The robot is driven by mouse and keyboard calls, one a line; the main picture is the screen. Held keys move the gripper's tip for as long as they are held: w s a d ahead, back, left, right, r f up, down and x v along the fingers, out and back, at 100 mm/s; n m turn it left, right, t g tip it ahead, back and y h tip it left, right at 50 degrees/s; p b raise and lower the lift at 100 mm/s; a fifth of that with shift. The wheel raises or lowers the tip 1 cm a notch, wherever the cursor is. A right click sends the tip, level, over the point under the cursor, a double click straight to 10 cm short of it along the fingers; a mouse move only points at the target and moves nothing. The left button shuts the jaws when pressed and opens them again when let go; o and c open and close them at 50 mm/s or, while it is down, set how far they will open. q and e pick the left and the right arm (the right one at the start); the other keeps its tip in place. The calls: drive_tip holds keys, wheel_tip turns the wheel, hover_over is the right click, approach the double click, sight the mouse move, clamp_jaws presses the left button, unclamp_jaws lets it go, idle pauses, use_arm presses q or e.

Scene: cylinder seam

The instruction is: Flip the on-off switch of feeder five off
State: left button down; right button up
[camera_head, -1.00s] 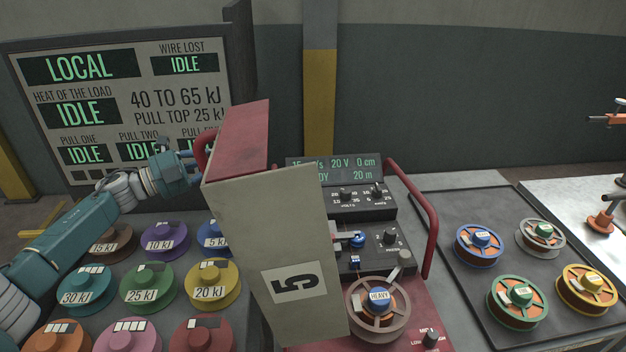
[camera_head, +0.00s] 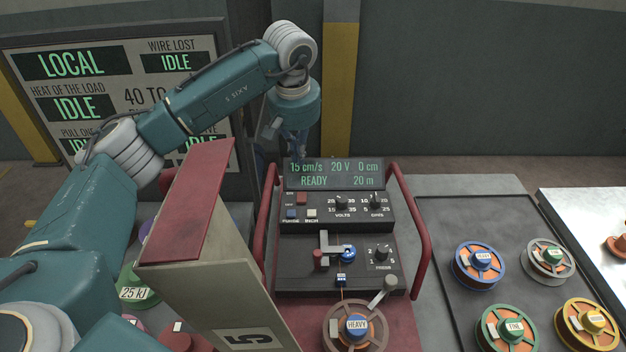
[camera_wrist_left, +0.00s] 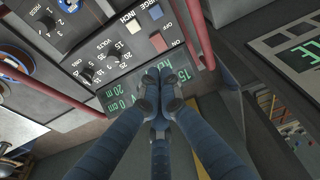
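Feeder five has a beige side panel (camera_head: 245,338) marked 5 and a black control face with a lit display (camera_head: 335,174) reading READY. Its small red on-off switch (camera_head: 302,198) sits at the upper left of the controls, and it also shows in the left wrist view (camera_wrist_left: 158,42). I cannot tell which way it is tipped. My left gripper (camera_head: 298,153) points down by the display's top left corner, behind the switch. In the left wrist view its fingers (camera_wrist_left: 162,76) are together, empty, over the display's edge and apart from the switch. My right gripper is not in view.
Red handle bars (camera_head: 408,230) flank the controls. Blue and pale buttons (camera_head: 301,213) sit just below the switch. A spool marked HEAVY (camera_head: 356,330) is at the front. A dark tray (camera_head: 460,212) with several spools lies to the right.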

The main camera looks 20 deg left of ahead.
use_arm(q)
drive_tip(key=b, duration=0.9)
approach(300, 197)
drive_tip(key=x, duration=0.5)
drive_tip(key=shift+w+a+f, duration=0.1)
drive_tip(key=shift+w+f, duration=0.1)
drive_tip(key=shift+w, duration=0.05)
drive_tip(key=shift+s+f+b, duration=0.15)
drive_tip(key=shift+f+b, duration=0.2)
drive_tip(key=shift+f, duration=0.15)
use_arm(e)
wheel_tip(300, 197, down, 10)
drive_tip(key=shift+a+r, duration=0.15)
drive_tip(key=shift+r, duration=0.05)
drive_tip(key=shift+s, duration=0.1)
